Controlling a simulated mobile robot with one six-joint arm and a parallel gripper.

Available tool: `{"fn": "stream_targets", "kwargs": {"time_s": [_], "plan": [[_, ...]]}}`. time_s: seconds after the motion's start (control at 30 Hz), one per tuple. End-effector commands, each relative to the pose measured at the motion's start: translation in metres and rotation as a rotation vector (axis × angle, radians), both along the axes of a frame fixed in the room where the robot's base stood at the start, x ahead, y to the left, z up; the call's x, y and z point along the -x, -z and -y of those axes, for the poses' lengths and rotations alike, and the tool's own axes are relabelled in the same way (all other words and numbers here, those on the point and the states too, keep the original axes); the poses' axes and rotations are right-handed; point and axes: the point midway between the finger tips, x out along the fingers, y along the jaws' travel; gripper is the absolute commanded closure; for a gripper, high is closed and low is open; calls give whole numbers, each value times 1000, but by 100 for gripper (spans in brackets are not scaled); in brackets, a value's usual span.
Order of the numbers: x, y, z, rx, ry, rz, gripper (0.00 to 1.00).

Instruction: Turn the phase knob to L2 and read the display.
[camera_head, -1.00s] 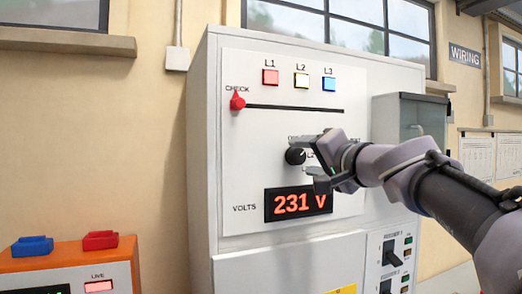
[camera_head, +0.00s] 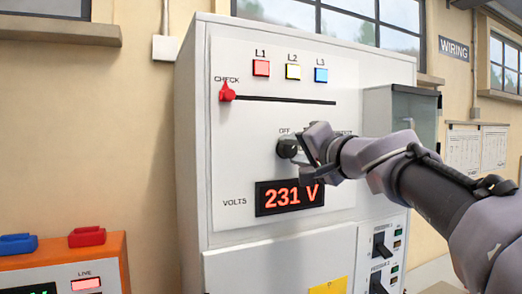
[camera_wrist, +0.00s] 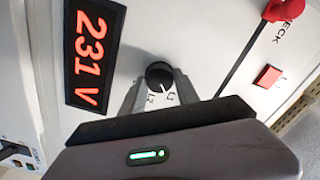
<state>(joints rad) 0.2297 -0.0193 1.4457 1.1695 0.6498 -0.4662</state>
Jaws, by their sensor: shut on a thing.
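The round black phase knob (camera_head: 288,147) sits on the white cabinet's front panel, with OFF printed at its upper left. In the wrist view the knob (camera_wrist: 158,74) shows a white pointer mark toward the lower right. My gripper (camera_head: 303,150) is shut on the knob, its fingers on either side of it in the wrist view.
Above the knob is a red CHECK slider (camera_head: 227,92) at the left end of a slot. Black switches (camera_head: 381,245) are at the lower right. An orange box (camera_head: 120,262) stands left.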

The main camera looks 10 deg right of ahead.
Motion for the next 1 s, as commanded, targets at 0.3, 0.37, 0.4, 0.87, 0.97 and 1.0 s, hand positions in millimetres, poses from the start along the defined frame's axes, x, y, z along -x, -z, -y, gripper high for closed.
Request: {"fn": "stream_targets", "kwargs": {"time_s": [0.3, 0.37, 0.4, 0.87, 0.97, 1.0], "plan": [[0, 1, 0, -153, -1, -50, 100], [0, 1, 0, -201, -1, -66, 100], [0, 1, 0, -234, -1, -76, 100], [0, 0, 0, -576, -1, -186, 100], [0, 0, 0, -627, -2, -202, 100], [0, 0, 0, -645, -2, -208, 100]]}}
